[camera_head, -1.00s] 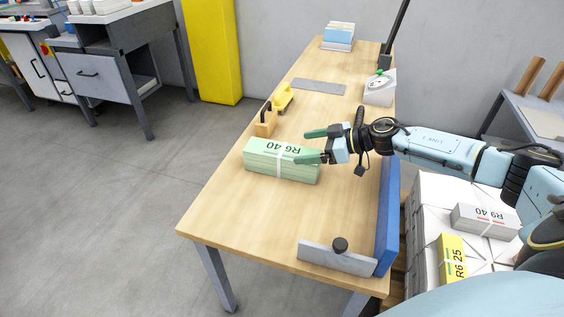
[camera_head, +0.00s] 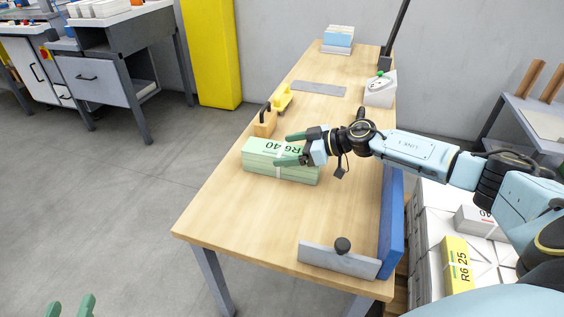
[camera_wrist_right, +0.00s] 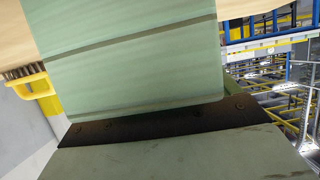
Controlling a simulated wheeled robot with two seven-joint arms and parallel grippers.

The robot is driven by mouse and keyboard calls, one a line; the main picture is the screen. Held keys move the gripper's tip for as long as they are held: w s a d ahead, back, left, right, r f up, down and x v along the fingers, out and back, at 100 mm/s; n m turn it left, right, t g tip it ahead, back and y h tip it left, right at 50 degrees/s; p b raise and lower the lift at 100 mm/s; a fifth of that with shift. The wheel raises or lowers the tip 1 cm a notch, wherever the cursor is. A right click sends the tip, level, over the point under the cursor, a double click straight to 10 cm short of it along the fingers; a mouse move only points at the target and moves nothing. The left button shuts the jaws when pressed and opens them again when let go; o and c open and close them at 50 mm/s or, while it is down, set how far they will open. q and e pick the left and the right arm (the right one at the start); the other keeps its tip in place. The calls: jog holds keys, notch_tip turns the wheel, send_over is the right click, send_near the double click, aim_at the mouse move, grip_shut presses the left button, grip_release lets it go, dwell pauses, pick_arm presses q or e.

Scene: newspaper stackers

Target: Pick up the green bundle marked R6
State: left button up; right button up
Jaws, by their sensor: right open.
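The green bundle marked R6 40 (camera_head: 255,162) lies on the wooden table, with a pale strap around it. My right gripper (camera_head: 284,149) is at the bundle's right part, its green fingers apart, one past the far edge and one over the printed top. Whether a finger touches the bundle is unclear. In the right wrist view the green bundle (camera_wrist_right: 140,60) fills the upper middle, close to a grey-green finger with a dark edge. My left gripper (camera_head: 70,305) shows only as two separated green fingertips at the bottom left corner, away from the table.
A wooden block with a dark handle (camera_head: 265,124) and a yellow tool (camera_head: 282,99) stand just behind the bundle. A grey plate with a black knob (camera_head: 338,261) and a blue panel (camera_head: 391,223) edge the table's near right. The near left tabletop is clear.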

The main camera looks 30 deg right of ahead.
jog(key=c, duration=1.9)
jog(key=shift+o, duration=0.2)
jog(key=shift+w+r, duration=0.1)
jog(key=shift+r, duration=0.1)
